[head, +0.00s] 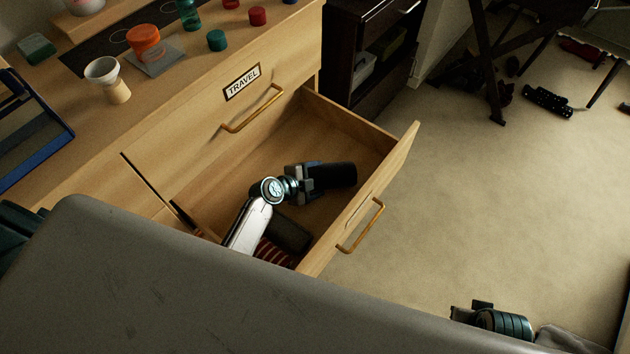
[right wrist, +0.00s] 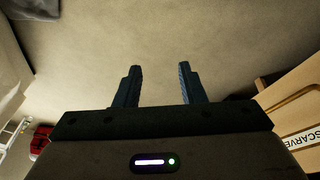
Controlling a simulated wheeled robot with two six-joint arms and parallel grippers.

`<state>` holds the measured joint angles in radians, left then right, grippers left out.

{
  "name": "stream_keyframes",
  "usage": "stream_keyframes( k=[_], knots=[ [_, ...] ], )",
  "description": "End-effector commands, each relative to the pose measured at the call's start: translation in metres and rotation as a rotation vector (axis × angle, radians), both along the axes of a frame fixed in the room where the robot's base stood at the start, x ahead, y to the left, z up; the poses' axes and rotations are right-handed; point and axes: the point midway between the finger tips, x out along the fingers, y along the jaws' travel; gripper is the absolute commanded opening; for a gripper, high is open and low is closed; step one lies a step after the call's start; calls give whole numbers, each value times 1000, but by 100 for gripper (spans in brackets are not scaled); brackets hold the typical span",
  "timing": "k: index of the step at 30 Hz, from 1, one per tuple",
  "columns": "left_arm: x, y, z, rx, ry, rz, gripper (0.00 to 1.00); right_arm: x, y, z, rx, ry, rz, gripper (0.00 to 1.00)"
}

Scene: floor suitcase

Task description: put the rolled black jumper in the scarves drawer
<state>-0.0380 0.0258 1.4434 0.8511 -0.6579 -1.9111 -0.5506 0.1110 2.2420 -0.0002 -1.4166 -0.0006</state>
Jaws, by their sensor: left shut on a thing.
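The rolled black jumper (head: 335,175) is in my left gripper (head: 308,178), which is shut on it. Both are inside the outline of the open drawer (head: 345,135) in the head view; I cannot tell whether the roll touches the drawer floor. The drawer is pulled out below the TRAVEL front. A label starting SCARVE (right wrist: 302,139) shows on a wooden front in the right wrist view. My right gripper (right wrist: 160,85) is open and empty above the carpet; it also shows in the head view (head: 472,311), at the lower right.
A dark grey roll (head: 289,234) and a red striped roll (head: 275,254) lie at the drawer's near end. Cups and small jars, with an orange jar (head: 146,42), stand on the dresser top. A dark cabinet (head: 375,55) stands behind. The carpet at right is mostly clear.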

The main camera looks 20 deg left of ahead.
Motion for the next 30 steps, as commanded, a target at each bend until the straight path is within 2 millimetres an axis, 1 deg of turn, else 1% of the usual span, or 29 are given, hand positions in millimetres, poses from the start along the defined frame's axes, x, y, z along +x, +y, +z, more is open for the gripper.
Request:
stream_keyframes(
  k=[1, 3, 14, 20, 21, 23, 24, 30],
  knots=[
    [1, 0, -6, 0, -2, 1, 40, 0, 0, 3, 0, -3, 0, 36],
    [1, 0, -10, 0, -3, 2, 40, 0, 1, 6, 0, -7, 1, 36],
    [1, 0, -11, 0, -4, 1, 40, -1, 1, 5, 0, -2, 0, 36],
    [1, 0, -12, 0, -4, 1, 40, -1, 2, 15, 1, -11, 1, 36],
    [0, 0, -13, 0, -2, 1, 79, -1, 2, 18, 1, -15, 2, 36],
    [0, 0, -13, 0, -2, 1, 91, -1, 2, 19, 1, -18, 3, 36],
    [0, 0, -13, 0, -2, 1, 95, -1, 2, 19, 1, -18, 3, 36],
    [0, 0, -13, 0, -1, 1, 95, -2, 2, 16, 0, -13, 2, 36]
  ],
)
